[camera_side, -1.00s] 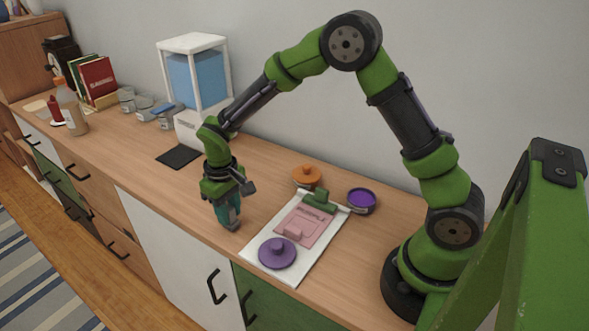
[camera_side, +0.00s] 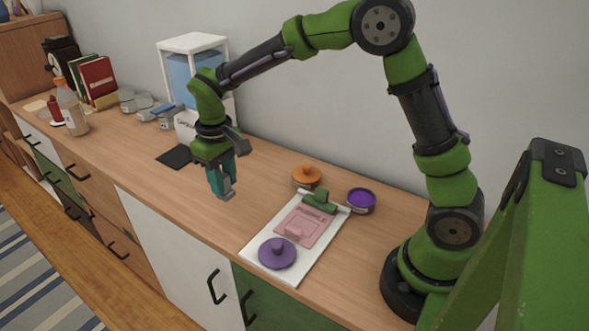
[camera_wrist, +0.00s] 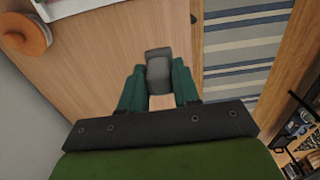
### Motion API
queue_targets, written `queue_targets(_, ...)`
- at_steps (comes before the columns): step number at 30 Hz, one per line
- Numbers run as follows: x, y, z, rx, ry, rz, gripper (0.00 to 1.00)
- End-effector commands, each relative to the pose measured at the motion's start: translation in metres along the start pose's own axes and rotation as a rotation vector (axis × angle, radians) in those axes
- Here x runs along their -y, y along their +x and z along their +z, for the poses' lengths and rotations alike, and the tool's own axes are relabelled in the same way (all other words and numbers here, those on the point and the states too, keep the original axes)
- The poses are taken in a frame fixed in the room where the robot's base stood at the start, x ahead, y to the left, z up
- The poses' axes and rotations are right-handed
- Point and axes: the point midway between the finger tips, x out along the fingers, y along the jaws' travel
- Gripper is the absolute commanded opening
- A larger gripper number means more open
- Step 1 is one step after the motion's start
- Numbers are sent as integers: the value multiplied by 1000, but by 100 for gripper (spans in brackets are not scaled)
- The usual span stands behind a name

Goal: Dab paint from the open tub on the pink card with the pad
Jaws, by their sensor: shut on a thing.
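My gripper (camera_side: 221,180) has teal fingers shut on a grey pad (camera_side: 228,190), held above the bare wood left of the white clipboard (camera_side: 259,243). In the wrist view the pad (camera_wrist: 158,70) shows between the fingers (camera_wrist: 158,88). The pink card (camera_side: 310,220) lies under the clipboard's green clip (camera_side: 319,202); its printed word looks like "PURPLE". The open tub (camera_side: 361,199) of purple paint stands right of the clip. A purple knobbed lid (camera_side: 277,253) lies on the clipboard's near end. An orange-lidded tub (camera_side: 306,176) stands behind the clipboard, also visible in the wrist view (camera_wrist: 24,36).
A dark mat (camera_side: 180,156) lies behind and left of my gripper. A white-framed box with blue inside (camera_side: 196,75) stands against the wall. Several grey jars, bottles and books (camera_side: 98,80) are farther left. The cabinet's front edge is close; wood around the gripper is clear.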

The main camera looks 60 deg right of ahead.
Motion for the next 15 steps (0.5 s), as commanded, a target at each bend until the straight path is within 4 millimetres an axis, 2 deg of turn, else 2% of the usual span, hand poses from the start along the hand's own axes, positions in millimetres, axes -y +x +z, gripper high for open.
queue_targets(11,0,0,0,2,1,1,1)
queue_targets(15,-13,-3,-4,30,29,18,1)
